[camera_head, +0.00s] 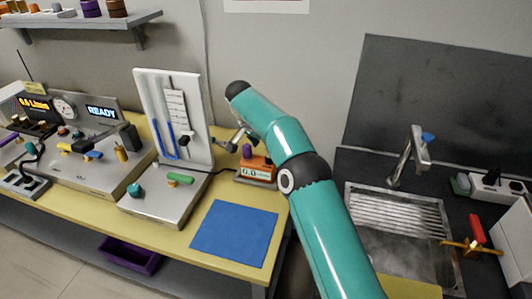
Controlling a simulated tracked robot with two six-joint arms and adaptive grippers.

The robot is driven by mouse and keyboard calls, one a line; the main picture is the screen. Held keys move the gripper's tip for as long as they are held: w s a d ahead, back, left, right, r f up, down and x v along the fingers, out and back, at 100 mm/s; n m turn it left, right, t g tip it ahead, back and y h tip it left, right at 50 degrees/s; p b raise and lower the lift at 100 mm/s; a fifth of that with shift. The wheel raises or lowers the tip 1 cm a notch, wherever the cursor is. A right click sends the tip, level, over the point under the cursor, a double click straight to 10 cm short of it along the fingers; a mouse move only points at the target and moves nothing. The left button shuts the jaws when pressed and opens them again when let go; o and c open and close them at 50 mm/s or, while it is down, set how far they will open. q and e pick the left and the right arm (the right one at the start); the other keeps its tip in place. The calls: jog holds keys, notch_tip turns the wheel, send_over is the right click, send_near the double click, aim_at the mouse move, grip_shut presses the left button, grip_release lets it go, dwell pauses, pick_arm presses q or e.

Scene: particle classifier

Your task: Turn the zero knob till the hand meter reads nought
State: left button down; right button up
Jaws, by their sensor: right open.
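The hand meter (254,171) is an orange box on the yellow bench, right of the manometer-like stand. Its small pale display seems to read 0.0, but the digits are small. A purple knob (247,151) shows at its top left; I cannot tell for sure that it is the zero knob. My right gripper (230,146) is open, just above and left of the meter, close to the purple knob. I cannot tell whether it touches anything. Its fingers are small and partly hidden by its own wrist. My left gripper is not in view.
A white upright panel (150,90) with a blue tube stands left of my gripper on a grey base with a teal knob (134,190). A blue mat (235,233) lies in front of the meter. A sink (400,245) is at the right.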

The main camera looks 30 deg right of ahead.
jog(key=shift+v, duration=2.25)
jog(key=shift+f, duration=0.1)
